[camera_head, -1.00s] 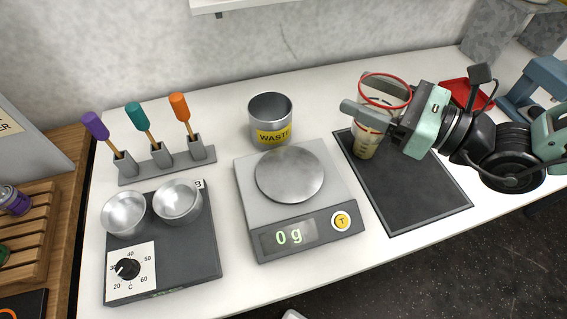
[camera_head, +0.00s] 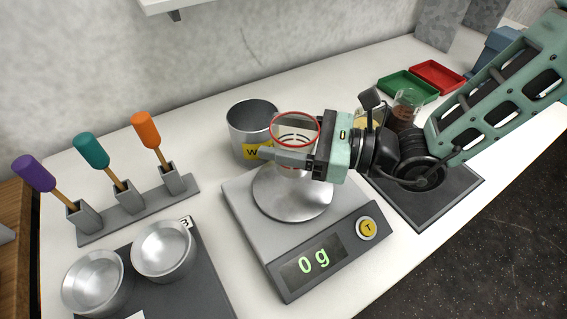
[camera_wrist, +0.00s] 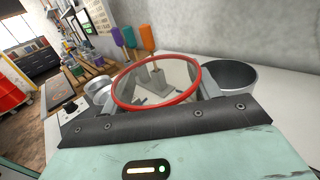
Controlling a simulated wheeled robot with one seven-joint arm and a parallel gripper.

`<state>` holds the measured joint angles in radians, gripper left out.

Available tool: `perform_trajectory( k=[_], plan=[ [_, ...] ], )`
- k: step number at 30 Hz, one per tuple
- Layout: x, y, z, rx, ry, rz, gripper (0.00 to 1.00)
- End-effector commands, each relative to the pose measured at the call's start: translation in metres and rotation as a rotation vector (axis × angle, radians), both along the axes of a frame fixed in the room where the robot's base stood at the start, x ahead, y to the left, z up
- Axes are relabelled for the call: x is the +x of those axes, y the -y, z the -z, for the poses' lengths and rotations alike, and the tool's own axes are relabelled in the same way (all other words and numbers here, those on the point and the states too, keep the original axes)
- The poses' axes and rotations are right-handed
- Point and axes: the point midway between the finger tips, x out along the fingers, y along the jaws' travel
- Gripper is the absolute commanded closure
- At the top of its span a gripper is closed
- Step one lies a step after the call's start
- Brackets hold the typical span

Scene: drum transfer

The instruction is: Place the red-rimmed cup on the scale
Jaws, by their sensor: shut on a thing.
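The red-rimmed cup (camera_head: 295,128) is clear and upright in my gripper (camera_head: 285,155). My gripper is shut on the cup and holds it over the back part of the scale's round metal plate. In the wrist view the cup's red rim (camera_wrist: 157,106) fills the middle, between the fingers (camera_wrist: 210,93). The scale (camera_head: 248,215) has a grey body, and its display (camera_head: 313,260) reads 0 g. The cup's lower end is partly hidden by the finger, so I cannot see its gap to the plate (camera_head: 295,203).
The waste can (camera_head: 240,128) stands close behind and left of the cup. A rack (camera_head: 130,208) with purple, teal and orange handled tools is at the left, with two metal bowls (camera_head: 163,250) in front. A dark mat (camera_head: 445,190), a beaker (camera_head: 408,105) and red and green trays (camera_head: 437,75) lie right.

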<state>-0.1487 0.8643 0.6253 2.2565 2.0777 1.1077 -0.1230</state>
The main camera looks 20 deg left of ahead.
Motion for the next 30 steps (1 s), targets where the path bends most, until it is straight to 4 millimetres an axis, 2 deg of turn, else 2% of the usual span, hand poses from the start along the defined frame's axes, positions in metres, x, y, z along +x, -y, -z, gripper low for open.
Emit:
perform_trajectory(
  k=[13, 26, 27, 29, 30],
  plan=[
    [0.000, 0.000, 0.052, -0.001, -0.002, 0.000, 0.60],
    [0.000, 0.000, 0.060, 0.000, 0.001, 0.000, 0.60],
    [0.000, 0.000, 0.060, 0.000, 0.002, 0.000, 0.36],
    [0.000, 0.000, 0.059, 0.000, 0.002, 0.000, 0.19],
    [0.000, 0.000, 0.059, 0.000, 0.002, 0.000, 0.17]
  ],
)
